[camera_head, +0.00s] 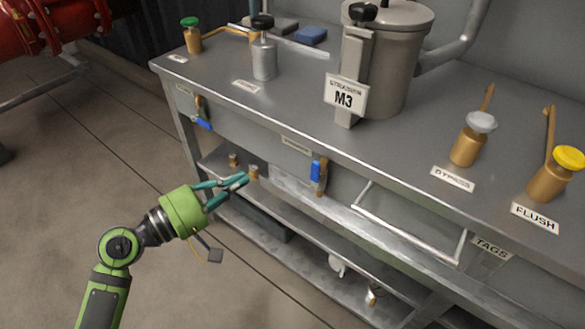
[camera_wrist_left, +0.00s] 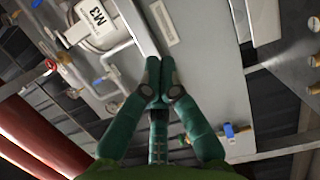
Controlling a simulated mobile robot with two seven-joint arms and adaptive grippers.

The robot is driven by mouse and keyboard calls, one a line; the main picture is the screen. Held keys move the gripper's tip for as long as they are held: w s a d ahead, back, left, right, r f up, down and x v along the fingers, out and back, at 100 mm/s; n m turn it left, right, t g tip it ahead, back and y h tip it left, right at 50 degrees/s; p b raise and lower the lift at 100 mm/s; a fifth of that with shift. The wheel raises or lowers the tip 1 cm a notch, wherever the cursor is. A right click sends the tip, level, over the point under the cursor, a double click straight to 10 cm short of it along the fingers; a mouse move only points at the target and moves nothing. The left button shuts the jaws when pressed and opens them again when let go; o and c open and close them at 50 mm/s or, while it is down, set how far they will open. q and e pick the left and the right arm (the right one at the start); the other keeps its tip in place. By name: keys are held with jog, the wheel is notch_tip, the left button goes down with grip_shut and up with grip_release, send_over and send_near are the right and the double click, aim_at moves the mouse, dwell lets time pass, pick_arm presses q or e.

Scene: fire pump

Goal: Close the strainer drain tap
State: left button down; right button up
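A tap (camera_head: 319,176) with a blue handle is on the bench's front panel, below and in front of the strainer (camera_head: 396,55) with its M3 sign (camera_head: 344,96). Its handle stands upright along the brass body. A small label above it is too small to read, so I cannot confirm its name. My left gripper (camera_head: 246,179) is left of this tap and apart from it. My right gripper is out of view.
A second blue-handled tap (camera_head: 202,122) is farther left, its handle slanting. A metal rail (camera_head: 405,232) sticks out to the right. The lower shelf (camera_head: 300,262) lies below. BYPASS (camera_head: 467,148) and FLUSH (camera_head: 551,182) valves stand on top.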

aim_at(315, 177)
pick_arm(q)
jog(key=w+d+p, duration=0.1)
jog(key=w+d, duration=0.3)
jog(key=d, duration=0.6)
jog(key=shift+d, duration=0.35)
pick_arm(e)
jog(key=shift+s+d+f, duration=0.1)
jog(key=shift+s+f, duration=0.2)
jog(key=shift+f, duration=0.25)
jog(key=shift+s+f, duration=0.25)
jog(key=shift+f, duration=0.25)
pick_arm(q)
jog(key=shift+s, duration=0.1)
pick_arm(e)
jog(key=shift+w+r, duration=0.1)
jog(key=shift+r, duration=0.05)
pick_arm(q)
jog(key=shift+d+r+m+p, duration=0.15)
jog(key=shift+m+p, duration=0.25)
jog(key=shift+p, duration=0.05)
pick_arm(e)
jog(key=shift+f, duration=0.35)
pick_arm(q)
jog(key=shift+s, duration=0.1)
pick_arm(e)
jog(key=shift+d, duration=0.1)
